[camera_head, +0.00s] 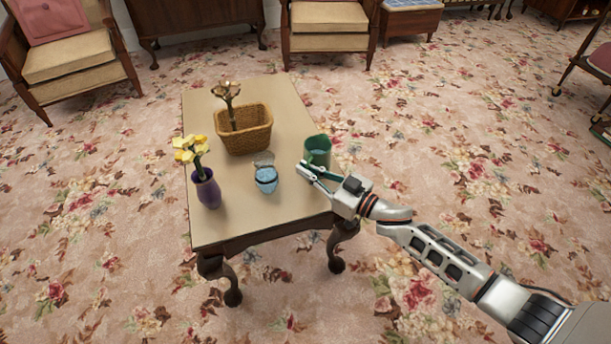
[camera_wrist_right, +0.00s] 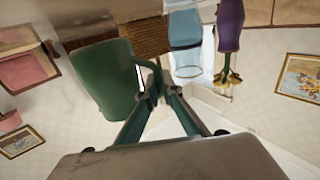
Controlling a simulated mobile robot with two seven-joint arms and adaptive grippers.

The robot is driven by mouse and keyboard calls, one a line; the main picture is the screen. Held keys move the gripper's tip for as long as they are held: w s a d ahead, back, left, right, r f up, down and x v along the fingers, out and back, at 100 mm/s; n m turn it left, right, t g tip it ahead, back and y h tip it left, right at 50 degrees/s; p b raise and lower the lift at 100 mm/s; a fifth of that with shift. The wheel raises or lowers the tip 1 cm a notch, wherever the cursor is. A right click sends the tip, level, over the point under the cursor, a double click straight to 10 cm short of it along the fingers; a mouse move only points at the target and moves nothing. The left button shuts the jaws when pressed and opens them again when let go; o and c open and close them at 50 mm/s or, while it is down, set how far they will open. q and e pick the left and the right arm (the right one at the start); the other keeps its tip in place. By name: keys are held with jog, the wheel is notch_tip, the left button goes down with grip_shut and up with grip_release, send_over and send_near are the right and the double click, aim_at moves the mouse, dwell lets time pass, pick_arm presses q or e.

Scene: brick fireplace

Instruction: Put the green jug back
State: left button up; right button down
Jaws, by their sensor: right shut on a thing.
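The green jug (camera_head: 317,148) is at the right edge of the small table (camera_head: 225,223) in the head view. It looks upright there; I cannot tell whether its base touches the top. In the right wrist view the jug (camera_wrist_right: 103,82) fills the left middle, with its handle at the fingertips. My right gripper (camera_head: 309,172) reaches in from the right, beside the jug, and is shut on its handle. The fingers also show in the right wrist view (camera_wrist_right: 158,92). My left gripper is not in view.
The front of the tabletop is clear. Armchairs (camera_head: 330,18) stand at the back.

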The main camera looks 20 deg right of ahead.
notch_tip(320, 180, down, 3)
jog(key=shift+s+r, duration=0.15)
jog(key=shift+r, duration=0.45)
jog(key=shift+f, duration=0.25)
jog(key=c, duration=2.4)
grip_release()
jog(key=shift+f, duration=0.1)
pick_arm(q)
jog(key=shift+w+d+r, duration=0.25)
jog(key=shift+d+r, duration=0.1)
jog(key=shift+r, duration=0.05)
pick_arm(e)
jog(key=shift+o, duration=0.8)
